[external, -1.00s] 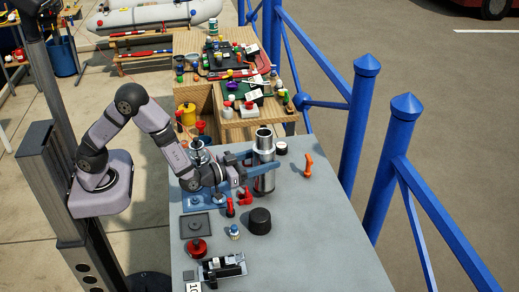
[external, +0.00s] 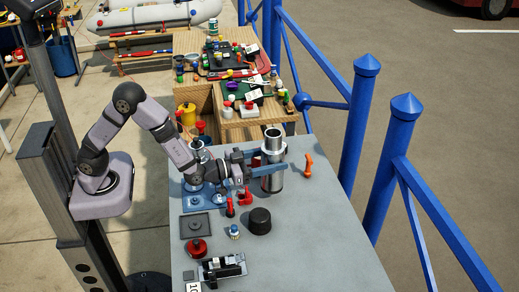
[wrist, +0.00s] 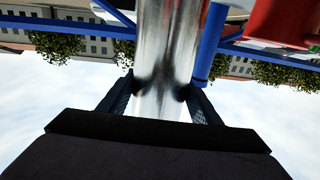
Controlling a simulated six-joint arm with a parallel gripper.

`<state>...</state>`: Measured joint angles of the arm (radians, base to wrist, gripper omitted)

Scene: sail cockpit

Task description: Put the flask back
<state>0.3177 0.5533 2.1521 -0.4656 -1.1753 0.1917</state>
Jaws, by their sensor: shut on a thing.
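The flask is a tall shiny silver cylinder (external: 272,180) standing upright over the right part of the grey table. It fills the upper middle of the wrist view (wrist: 170,45). My gripper (external: 270,170) is shut on it from the left, with the two fingers on either side of its body. Both fingertips press against it in the wrist view (wrist: 160,92). I cannot tell whether its base touches the table.
Red fittings (external: 231,208), a black cylinder (external: 260,221) and a dark square plate (external: 187,234) lie nearer. An orange handle (external: 309,166) stands to the right. The table's near right is bare.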

